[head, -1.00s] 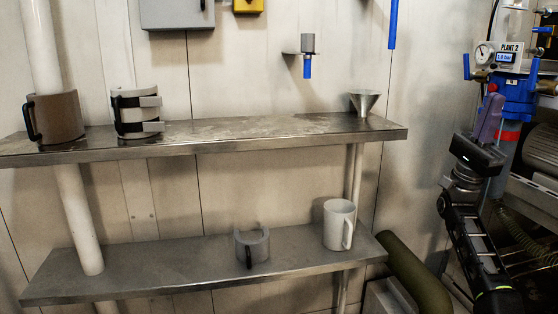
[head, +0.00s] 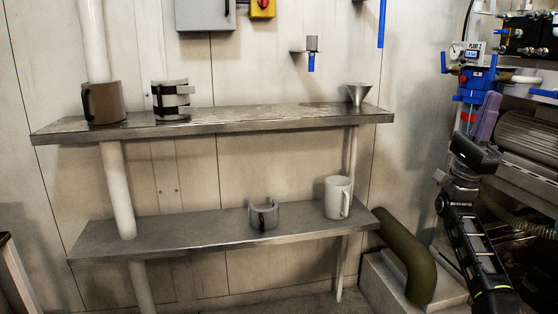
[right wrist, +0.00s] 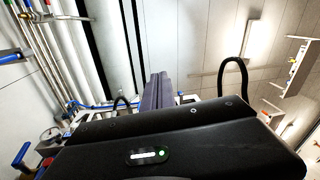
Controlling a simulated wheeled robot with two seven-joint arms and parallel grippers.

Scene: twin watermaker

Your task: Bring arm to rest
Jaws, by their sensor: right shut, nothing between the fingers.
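My right arm comes up from the lower right in the head view. Its gripper (head: 487,118) points upward, with its purple fingers together and nothing held. The fingers also show in the right wrist view (right wrist: 157,92), shut above the black gripper body. In the head view the gripper stands in front of the blue plant unit (head: 472,82) with its gauge and display; I cannot tell how far apart they are. My left gripper is not in view.
Two metal shelves are at the wall. The upper shelf (head: 230,122) bears a brown mug (head: 104,103), a banded cylinder (head: 170,100) and a funnel (head: 356,92). The lower shelf (head: 180,235) bears a grey cuff-like piece (head: 263,214) and a white mug (head: 337,198). A green pipe (head: 407,258) bends down beside them.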

